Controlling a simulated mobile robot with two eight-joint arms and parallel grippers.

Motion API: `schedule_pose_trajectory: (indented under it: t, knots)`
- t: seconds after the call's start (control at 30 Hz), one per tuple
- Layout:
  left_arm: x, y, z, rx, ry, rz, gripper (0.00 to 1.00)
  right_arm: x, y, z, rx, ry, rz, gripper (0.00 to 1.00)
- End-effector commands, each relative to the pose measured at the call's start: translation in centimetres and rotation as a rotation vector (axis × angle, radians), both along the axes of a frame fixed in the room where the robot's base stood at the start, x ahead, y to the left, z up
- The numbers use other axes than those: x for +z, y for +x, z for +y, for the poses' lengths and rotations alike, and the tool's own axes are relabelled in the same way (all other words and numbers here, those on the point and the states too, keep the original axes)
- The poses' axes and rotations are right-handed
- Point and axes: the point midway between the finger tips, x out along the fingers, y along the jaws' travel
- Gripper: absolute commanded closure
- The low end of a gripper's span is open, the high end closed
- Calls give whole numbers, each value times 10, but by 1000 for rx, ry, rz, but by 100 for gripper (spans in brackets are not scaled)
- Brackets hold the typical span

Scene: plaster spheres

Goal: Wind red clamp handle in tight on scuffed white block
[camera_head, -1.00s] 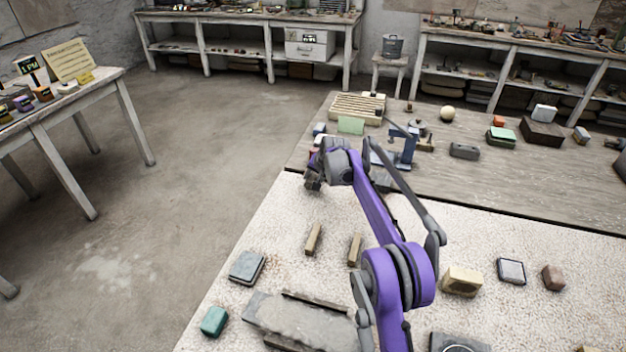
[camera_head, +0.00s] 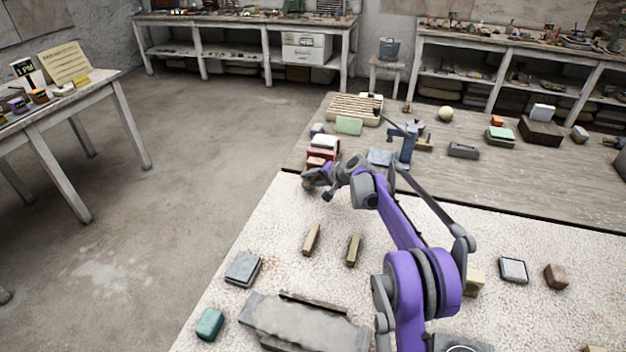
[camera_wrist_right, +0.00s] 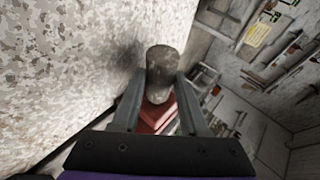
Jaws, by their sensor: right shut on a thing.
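The red clamp (camera_head: 320,158) stands at the left edge of the far wooden table, with a white block (camera_head: 324,142) at its top. I cannot tell how tightly the clamp sits on the block. My right gripper (camera_head: 312,181) is at the near side of the clamp. In the right wrist view, the fingers of my right gripper (camera_wrist_right: 160,100) are closed on a grey-brown rounded handle (camera_wrist_right: 162,66), with red clamp body (camera_wrist_right: 155,118) showing between and beyond them. The white block cannot be made out clearly there. My left gripper is not in view.
A blue clamp-like stand (camera_head: 404,145) is right of the red clamp, with a green block (camera_head: 349,125) and a slatted rack (camera_head: 355,108) behind. Two small wooden bars (camera_head: 312,239) lie on the speckled near table. Open floor lies to the left.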

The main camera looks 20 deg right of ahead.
Motion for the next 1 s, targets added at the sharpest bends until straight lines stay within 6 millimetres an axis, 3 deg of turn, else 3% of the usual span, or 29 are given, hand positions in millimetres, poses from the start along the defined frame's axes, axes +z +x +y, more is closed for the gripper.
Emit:
schedule_pose_trajectory:
  t: [0.23,0.27,0.43,0.77,1.0]
  knots:
    - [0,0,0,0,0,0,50,0,0,0,1,0,0,100]
    - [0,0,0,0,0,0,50,0,0,0,1,-1,1,55]
    - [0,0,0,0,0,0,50,0,0,0,1,-1,1,26]
    - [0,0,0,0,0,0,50,2,-2,-1,0,-1,1,26]
    - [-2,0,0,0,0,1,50,23,-28,-15,-1,0,1,26]
